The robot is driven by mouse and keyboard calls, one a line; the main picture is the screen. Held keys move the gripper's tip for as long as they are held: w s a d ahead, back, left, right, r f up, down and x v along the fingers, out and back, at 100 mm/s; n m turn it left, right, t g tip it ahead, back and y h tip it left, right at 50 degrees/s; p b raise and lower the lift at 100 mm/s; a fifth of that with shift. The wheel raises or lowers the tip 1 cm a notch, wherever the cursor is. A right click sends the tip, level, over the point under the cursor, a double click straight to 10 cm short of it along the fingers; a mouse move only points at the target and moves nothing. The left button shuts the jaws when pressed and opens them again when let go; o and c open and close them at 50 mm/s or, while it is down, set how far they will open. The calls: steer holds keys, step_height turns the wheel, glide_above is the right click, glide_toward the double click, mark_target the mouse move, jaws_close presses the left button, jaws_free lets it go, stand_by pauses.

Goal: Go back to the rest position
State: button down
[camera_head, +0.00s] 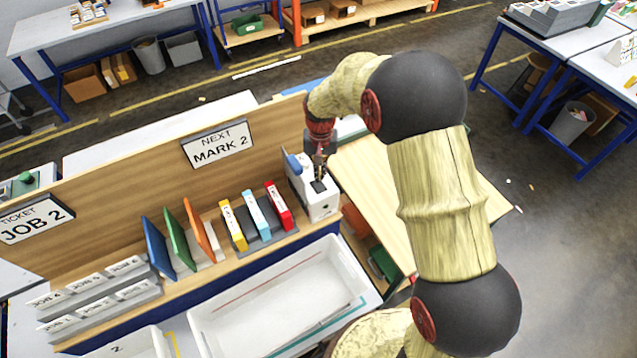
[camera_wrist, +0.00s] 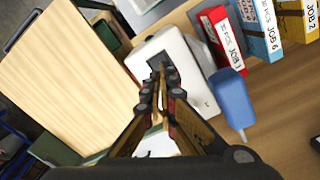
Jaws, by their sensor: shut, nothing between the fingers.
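My gripper (camera_head: 320,160) is at the end of my arm, directly above a small white machine (camera_head: 321,203) at the right end of the wooden shelf. In the wrist view my gripper (camera_wrist: 160,88) has its fingertips together with nothing between them. They overlap the white machine (camera_wrist: 185,60), which has a dark slot area near the tips. Whether the fingers touch the machine I cannot tell. A blue part (camera_wrist: 233,98) stands beside the machine in the wrist view.
Red, light blue and yellow job boxes (camera_head: 231,224) stand left of the machine. Further left are orange, green and blue panels (camera_head: 155,246) and job card holders (camera_head: 100,290). A white tub (camera_head: 280,300) lies in front. A wooden board (camera_head: 375,190) is right of the machine.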

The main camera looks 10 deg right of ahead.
steer(key=shift+r, duration=0.6)
steer(key=s+d+r+n+b, duration=0.1)
steer(key=s+d+r+b, duration=0.2)
steer(key=s, duration=0.6)
steer(key=s+d+r+n+b, duration=0.2)
steer(key=s+d+b, duration=0.3)
steer(key=s, duration=0.4)
steer(key=s+d+f+t+b, duration=0.2)
steer(key=s+b, duration=0.4)
steer(key=b, duration=0.3)
steer(key=s+d+f+m+t+b, duration=0.1)
steer(key=s+d+f+t+b, duration=0.1)
steer(key=s+b, duration=0.4)
steer(key=t+b, duration=0.1)
steer(key=b, duration=0.2)
steer(key=shift+m+t, duration=0.3)
steer(key=shift+s, duration=0.1)
